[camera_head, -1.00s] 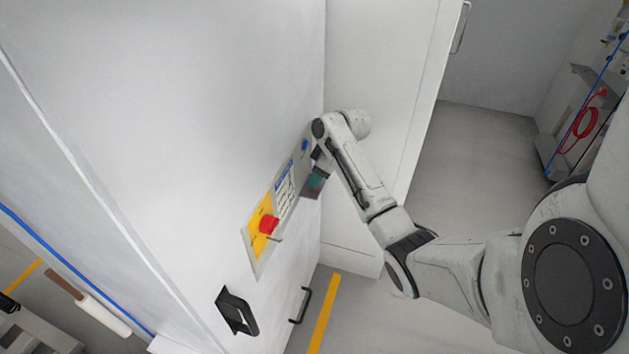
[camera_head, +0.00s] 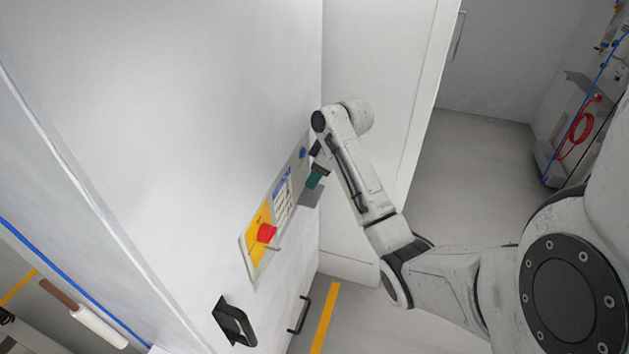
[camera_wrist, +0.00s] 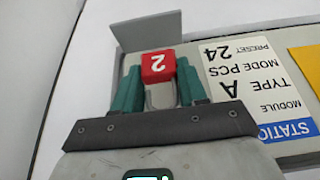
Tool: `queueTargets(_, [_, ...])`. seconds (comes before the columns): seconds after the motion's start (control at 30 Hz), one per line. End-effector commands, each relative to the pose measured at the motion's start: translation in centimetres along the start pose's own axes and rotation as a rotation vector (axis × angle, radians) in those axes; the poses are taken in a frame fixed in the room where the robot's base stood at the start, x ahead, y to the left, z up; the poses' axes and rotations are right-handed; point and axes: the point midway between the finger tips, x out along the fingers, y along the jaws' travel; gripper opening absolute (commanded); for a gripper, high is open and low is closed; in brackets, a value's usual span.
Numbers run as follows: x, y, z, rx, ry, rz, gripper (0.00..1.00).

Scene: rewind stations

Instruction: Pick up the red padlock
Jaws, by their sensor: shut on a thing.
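The red padlock (camera_wrist: 159,66) shows in the wrist view with a white "2" on its face, reading upside down. Its pale shackle (camera_wrist: 160,96) is toward my gripper. My gripper (camera_wrist: 161,82) has green fingers on either side of the padlock and is shut on it. In the head view my gripper (camera_head: 316,180) is at the upper right end of the wall panel. The padlock cannot be made out there. Whether it touches the panel behind it is unclear.
A grey panel (camera_head: 298,165) carries a white label (camera_head: 283,198) and a yellow plate with a red knob (camera_head: 266,233). Black handles (camera_head: 234,320) are below. A white door or wall (camera_head: 375,70) stands close behind my arm. Open floor (camera_head: 465,160) lies to the right.

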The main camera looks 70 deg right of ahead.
Motion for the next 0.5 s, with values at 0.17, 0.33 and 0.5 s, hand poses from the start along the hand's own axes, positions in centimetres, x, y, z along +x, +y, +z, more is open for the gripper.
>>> queueTargets(0.17, [-4.3, -2.8, -0.1, -0.004, 0.004, 0.003, 0.10])
queueTargets(0.33, [-7.3, -5.7, 0.8, 0.003, -0.001, 0.001, 0.10])
queueTargets(0.5, [-8.8, -7.9, 1.6, 0.002, -0.001, -0.001, 0.10])
